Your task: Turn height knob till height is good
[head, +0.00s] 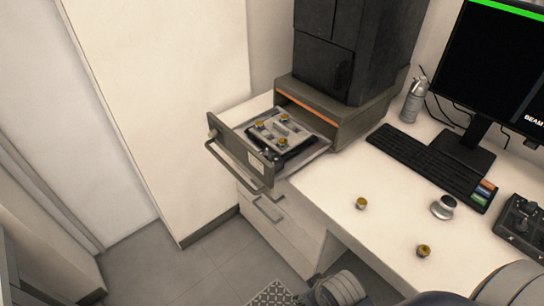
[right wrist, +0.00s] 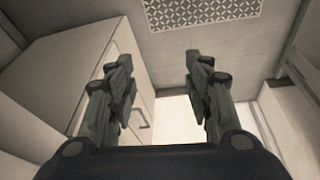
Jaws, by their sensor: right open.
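A silver and dark round knob (head: 443,206) stands on the white desk in front of the keyboard. I cannot tell whether it is the height knob. A black control box (head: 522,225) with knobs sits at the right edge, partly cut off. The monitor (head: 508,65) shows a dark screen with a green bar on top and partial text "BEAM"; no height reading is visible. My right gripper (right wrist: 153,78) is open and empty in the right wrist view, its two fingers apart over the floor, away from the knob. My left gripper is not in view.
An open drawer (head: 257,160) of the dark microscope base holds a tray with small brass-coloured pieces. Two small brass pieces, one left (head: 361,203) and one nearer (head: 423,251), lie on the desk (head: 330,180). A keyboard (head: 425,165) and grey bottle (head: 413,100) stand behind.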

